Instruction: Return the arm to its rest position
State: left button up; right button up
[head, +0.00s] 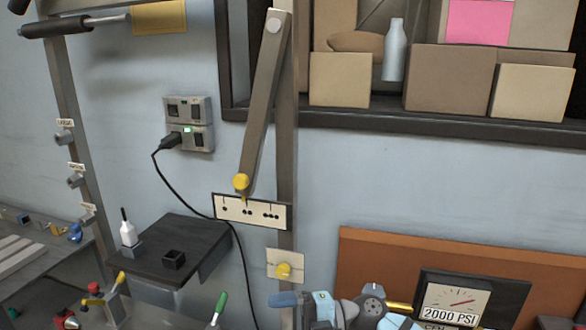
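A grey swing arm (261,100) hangs from a pivot near the top of a grey upright post (286,150). It slants down to the left. Its lower end has a yellow knob (241,181) and a small pointer just above a pale plate (252,212) marked with groups of dots. Which mark is the rest position is not shown. Neither of my grippers can be made out in this view.
A dark shelf with boxes (435,80) is at upper right. A black side table (170,255) stands below a wall socket (189,123) with a plugged cable. A yellow knob on a plate (283,270) is lower on the post. Blue-grey parts and a gauge (450,301) crowd the bottom.

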jog(key=s+d+f+m+t+h, duration=0.1)
jog(key=d+f+m+t+h, duration=0.4)
jog(key=m+t, duration=0.6)
jog(key=s+d+f+m+t+h, duration=0.25)
jog(key=d+f+m+t, duration=0.35)
jog(key=m+t, duration=0.5)
jog(key=s+d+f+m+g+h, duration=0.4)
jog(key=s+d+f, duration=0.1)
jog(key=s+f, duration=0.25)
jog(key=s+d+f+m+g+h, duration=0.3)
jog(key=s+d+f+m+g, duration=0.15)
jog(key=s+f, duration=0.3)
pick_arm(q)
notch_tip(320, 180, up, 14)
jog(key=a+p, duration=0.1)
jog(key=p, duration=1.6)
jog(key=shift+s+a+r+m, duration=0.2)
jog(key=shift+s+a+m, duration=0.1)
jog(key=shift+s+a, duration=0.1)
pick_arm(e)
notch_tip(320, 180, up, 14)
jog(key=d, duration=0.1)
jog(key=shift+s+n, duration=0.2)
jog(key=shift+n, duration=0.15)
